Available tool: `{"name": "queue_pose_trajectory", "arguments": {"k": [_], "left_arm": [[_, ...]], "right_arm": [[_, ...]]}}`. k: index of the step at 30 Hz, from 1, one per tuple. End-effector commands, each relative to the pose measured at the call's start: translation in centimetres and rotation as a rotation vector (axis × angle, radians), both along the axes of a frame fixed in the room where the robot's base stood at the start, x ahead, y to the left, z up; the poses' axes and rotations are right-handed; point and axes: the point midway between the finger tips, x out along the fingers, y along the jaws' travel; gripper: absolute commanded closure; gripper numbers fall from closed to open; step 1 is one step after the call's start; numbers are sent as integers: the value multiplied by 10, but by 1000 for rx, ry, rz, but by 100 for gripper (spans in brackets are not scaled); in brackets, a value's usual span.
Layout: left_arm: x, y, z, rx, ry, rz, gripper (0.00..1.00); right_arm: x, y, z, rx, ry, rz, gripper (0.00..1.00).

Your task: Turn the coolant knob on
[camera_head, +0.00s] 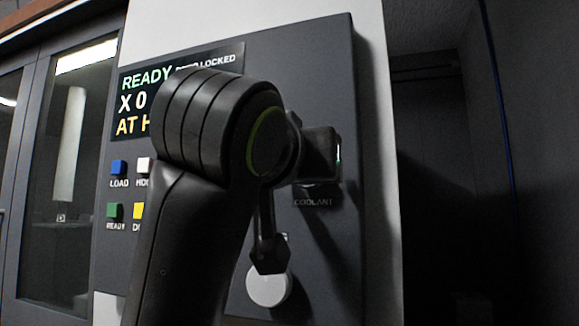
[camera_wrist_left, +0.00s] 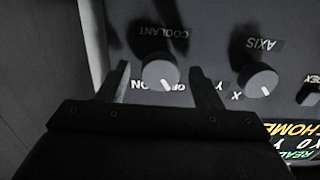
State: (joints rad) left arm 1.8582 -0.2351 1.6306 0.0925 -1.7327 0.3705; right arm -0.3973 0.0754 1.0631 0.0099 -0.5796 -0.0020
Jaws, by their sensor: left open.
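The coolant knob (camera_wrist_left: 160,76) is a round dark knob with a lighter face and a white mark, in the left wrist view. Its mark points down and slightly right in that picture. The COOLANT label (camera_wrist_left: 163,36) appears upside down beside it, and also shows in the head view (camera_head: 313,202). My left gripper (camera_wrist_left: 160,67) is open, with one finger on each side of the knob; I cannot tell if either touches it. In the head view my left gripper (camera_head: 322,153) is at the panel just above the label and mostly hides the knob. My right gripper is not in view.
An AXIS knob (camera_wrist_left: 257,79) sits to the right in the wrist view. The dark panel (camera_head: 340,250) bears a lit screen (camera_head: 133,85), coloured buttons such as LOAD (camera_head: 119,167), and a pale round knob (camera_head: 268,288) low down. My left arm covers the panel's middle.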

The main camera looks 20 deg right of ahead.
Motion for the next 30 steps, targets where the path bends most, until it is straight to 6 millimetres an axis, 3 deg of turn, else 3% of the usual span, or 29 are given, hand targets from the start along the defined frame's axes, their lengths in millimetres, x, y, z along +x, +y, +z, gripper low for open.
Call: {"name": "queue_pose_trajectory", "arguments": {"k": [11, 21, 30], "left_arm": [[4, -3, 0, 0, 0, 0, 42], [4, -3, 0, 0, 0, 0, 85], [4, -3, -1, 32, -23, 1, 85]], "right_arm": [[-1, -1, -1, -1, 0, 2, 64], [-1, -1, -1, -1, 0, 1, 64], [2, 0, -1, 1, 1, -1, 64]]}}
